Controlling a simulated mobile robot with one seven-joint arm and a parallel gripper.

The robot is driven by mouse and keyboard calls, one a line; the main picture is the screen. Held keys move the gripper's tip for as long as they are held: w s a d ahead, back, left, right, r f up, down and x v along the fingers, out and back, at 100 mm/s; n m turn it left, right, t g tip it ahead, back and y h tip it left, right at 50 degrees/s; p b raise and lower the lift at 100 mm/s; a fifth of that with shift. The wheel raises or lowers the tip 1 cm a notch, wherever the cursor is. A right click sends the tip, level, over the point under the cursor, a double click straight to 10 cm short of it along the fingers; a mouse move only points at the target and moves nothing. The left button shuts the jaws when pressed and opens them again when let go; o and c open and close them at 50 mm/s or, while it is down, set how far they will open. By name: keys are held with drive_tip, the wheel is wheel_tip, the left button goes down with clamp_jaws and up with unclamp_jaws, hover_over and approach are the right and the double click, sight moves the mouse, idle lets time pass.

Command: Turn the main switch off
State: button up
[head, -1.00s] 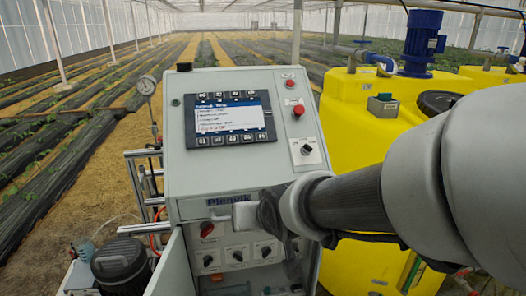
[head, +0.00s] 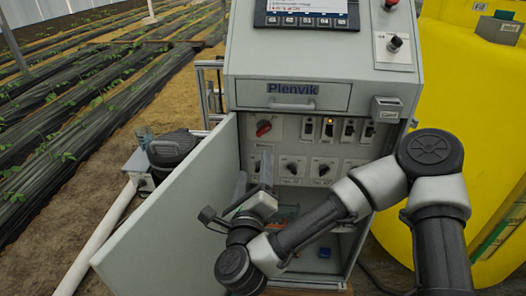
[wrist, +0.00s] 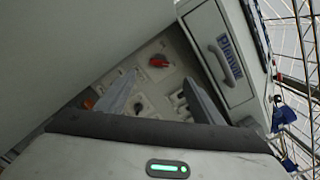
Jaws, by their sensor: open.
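The red rotary main switch (head: 263,128) sits at the upper left of the panel inside the open cabinet, under the Plenvik drawer. It also shows in the wrist view (wrist: 158,62), beyond and between my fingertips. Its handle looks slightly tilted in the head view; its marked position is too small to read. My gripper (head: 253,170) is open and empty in front of the cabinet opening, below the switch and apart from it. Its two grey fingers show spread in the wrist view (wrist: 158,80).
The cabinet door (head: 175,215) stands open to the left of my gripper. Small breakers (head: 328,128) and black rotary knobs (head: 323,169) fill the rest of the panel. The drawer handle (head: 292,105) juts out above. A yellow tank (head: 470,110) stands at the right.

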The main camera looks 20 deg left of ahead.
drive_tip(key=f+m, duration=0.1)
drive_tip(key=p, duration=0.3)
approach(263, 132)
drive_tip(key=shift+h, duration=0.3)
drive_tip(key=x, duration=0.7)
drive_tip(key=shift+w+a, duration=0.15)
drive_tip(key=shift+w, duration=0.2)
drive_tip(key=shift+c, duration=0.4)
drive_tip(key=c, duration=1)
drive_tip(key=shift+o, duration=0.2)
drive_tip(key=shift+r, duration=0.1)
